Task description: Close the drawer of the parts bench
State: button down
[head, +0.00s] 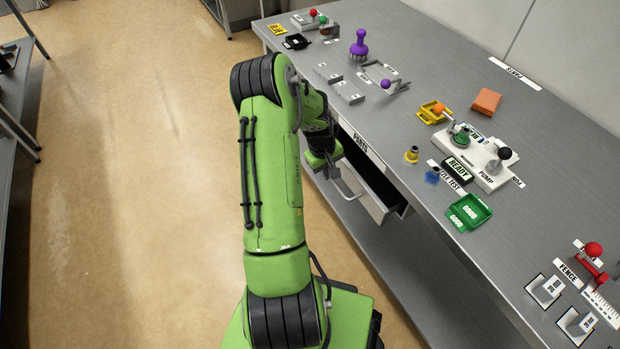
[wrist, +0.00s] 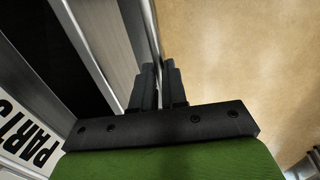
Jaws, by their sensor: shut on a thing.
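The parts bench (head: 330,78) has a grey top and a PARTS label on its front edge. Its drawer (head: 366,203) stands open, pulled out from under the top, and its dark inside shows. The drawer front also shows in the wrist view (wrist: 110,40) with the dark opening to its left. My gripper (head: 343,180) is at the drawer front's outer side. In the wrist view my gripper (wrist: 158,85) has its two dark fingers close together around the drawer handle (wrist: 154,38), a thin metal bar. My wrist partly hides the handle in the head view.
The bench top holds a pump unit (head: 478,160), a green GOOD tray (head: 469,211), an orange block (head: 486,101) and a purple-knobbed tool (head: 359,46). A lower shelf (head: 400,265) lies below the drawer. The floor to the left is clear up to a rack (head: 15,130).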

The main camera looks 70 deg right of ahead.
jog(key=shift+s+d, duration=0.5)
jog(key=shift+s, duration=0.05)
jog(key=c, duration=1.2)
grip_release()
jog(key=shift+o, duration=0.2)
notch_tip(320, 180, up, 16)
jog(key=w+a+p, duration=0.2)
jog(key=p, duration=0.2)
jog(key=shift+w+f, duration=0.15)
jog(key=shift+f, duration=0.1)
jog(key=shift+a, duration=0.1)
jog(key=shift+c, duration=0.5)
